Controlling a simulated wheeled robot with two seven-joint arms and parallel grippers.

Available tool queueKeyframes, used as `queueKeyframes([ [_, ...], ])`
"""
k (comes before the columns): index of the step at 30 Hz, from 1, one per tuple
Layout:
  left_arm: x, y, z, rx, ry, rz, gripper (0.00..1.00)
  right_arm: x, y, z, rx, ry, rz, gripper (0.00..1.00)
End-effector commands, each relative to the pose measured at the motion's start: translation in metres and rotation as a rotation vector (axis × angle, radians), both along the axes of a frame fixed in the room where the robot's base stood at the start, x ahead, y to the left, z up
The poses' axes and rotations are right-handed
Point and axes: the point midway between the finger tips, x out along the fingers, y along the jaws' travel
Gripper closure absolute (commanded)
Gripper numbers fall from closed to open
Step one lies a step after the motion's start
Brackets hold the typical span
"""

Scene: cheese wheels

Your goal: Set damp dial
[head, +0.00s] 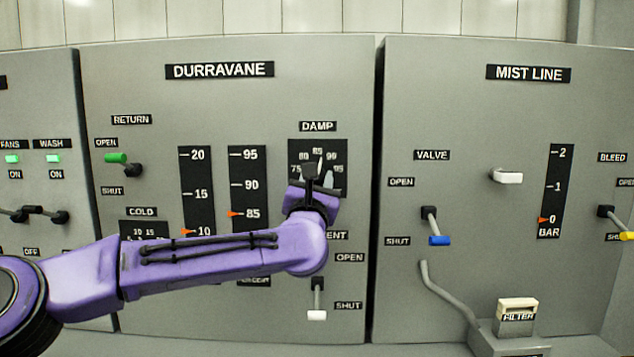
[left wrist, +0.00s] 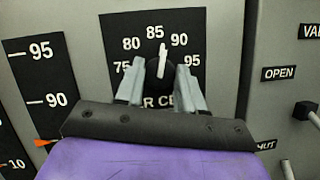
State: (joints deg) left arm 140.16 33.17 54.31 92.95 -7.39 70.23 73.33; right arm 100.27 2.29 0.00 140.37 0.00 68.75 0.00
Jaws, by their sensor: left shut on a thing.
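The damp dial (left wrist: 162,62) is a dark round knob with a white pointer on a black scale plate (head: 340,148), under the DAMP label (head: 317,126). In the left wrist view the pointer leans slightly right of upright, between 85 and 90, nearer 85. My left gripper (left wrist: 158,76) is at the dial, its two grey fingers on either side of the knob, shut on it. In the head view the gripper (head: 319,175) covers most of the knob and the lower plate.
Left of the dial are two vertical gauges (head: 248,165), their orange markers near 10 and 85. A white-tipped lever (head: 317,314) hangs below, by SHUT. The MIST LINE cabinet (head: 470,110) stands right, with a blue-tipped valve lever (head: 438,240). My left arm crosses the lower panel.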

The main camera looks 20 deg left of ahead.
Motion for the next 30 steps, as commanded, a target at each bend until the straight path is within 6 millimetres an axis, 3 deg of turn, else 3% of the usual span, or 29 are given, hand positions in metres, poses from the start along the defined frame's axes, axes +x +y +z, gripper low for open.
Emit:
queueKeyframes([
  [15, -0.001, 0.002, 0.003, 0.343, 0.098, -0.001, 0.92, 0.0, 0.0, 0.01, 0.0, 0.0, 0.0, 1.0],
  [30, -0.001, 0.002, 0.001, 0.431, 0.123, -0.001, 0.92, 0.0, 0.0, 0.013, 0.0, 0.0, 0.0, 1.0],
])
